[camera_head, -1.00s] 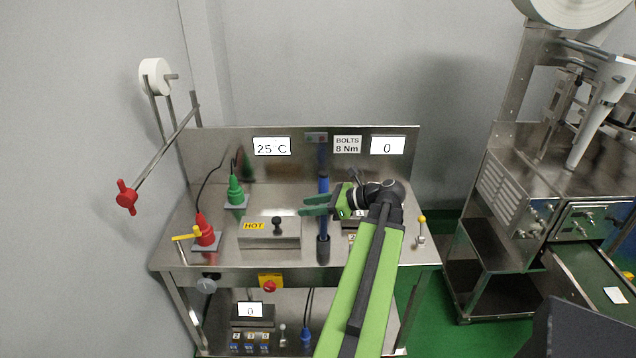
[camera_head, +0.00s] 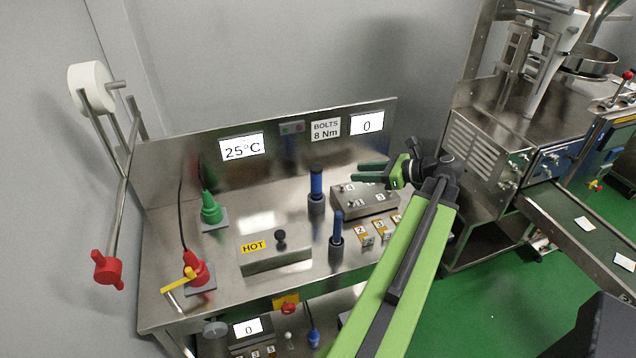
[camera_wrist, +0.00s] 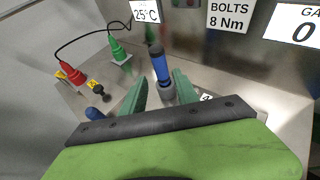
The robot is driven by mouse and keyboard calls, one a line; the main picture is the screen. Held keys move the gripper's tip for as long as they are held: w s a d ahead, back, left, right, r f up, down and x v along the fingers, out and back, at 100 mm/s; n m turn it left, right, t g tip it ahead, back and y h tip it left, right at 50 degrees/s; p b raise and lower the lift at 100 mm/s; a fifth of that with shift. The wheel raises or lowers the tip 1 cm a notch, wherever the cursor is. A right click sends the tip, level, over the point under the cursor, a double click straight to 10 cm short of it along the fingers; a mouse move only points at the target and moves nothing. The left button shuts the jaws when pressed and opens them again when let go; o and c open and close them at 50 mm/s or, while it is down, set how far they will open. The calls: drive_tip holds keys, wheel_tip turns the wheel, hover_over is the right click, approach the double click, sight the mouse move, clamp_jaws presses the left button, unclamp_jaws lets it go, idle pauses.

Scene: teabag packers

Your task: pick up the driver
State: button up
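Two upright blue-and-black tools that look like drivers stand in dark round holders on the steel bench. The rear tool (camera_head: 317,185) is taller, and the front tool (camera_head: 337,226) is nearer the bench's front edge. My gripper (camera_head: 356,172) is open and empty, to the right of the rear tool in the head view. In the wrist view the rear tool (camera_wrist: 160,66) shows upright beyond and between my green fingertips (camera_wrist: 159,84), apparently not touched. The front tool's blue top (camera_wrist: 94,114) shows at the left. The distance to the rear tool is hard to judge.
A numbered steel block (camera_head: 365,203) sits below my gripper, with numbered yellow tags (camera_head: 379,228) in front. A HOT box (camera_head: 274,254), green plug (camera_head: 211,209) and red plug (camera_head: 195,270) stand left. The back panel (camera_head: 275,170) carries displays.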

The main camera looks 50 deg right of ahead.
drive_tip(key=shift+o, duration=1.2)
drive_tip(key=shift+w+f, duration=0.15)
drive_tip(key=shift+w, duration=0.35)
drive_tip(key=shift+o, duration=1.3)
drive_tip(key=shift+w+a, duration=0.15)
drive_tip(key=shift+w, duration=0.1)
drive_tip(key=b, duration=0.5)
hover_over(316, 189)
drive_tip(key=d, duration=0.2)
wheel_tip(316, 189, down, 5)
drive_tip(key=b+x, duration=0.1)
drive_tip(key=x, duration=0.3)
drive_tip(key=shift+a+b, duration=0.2)
drive_tip(key=shift+b, duration=0.15)
drive_tip(key=shift+w, duration=0.1)
drive_tip(key=shift+y, duration=0.3)
drive_tip(key=shift+c, duration=0.5)
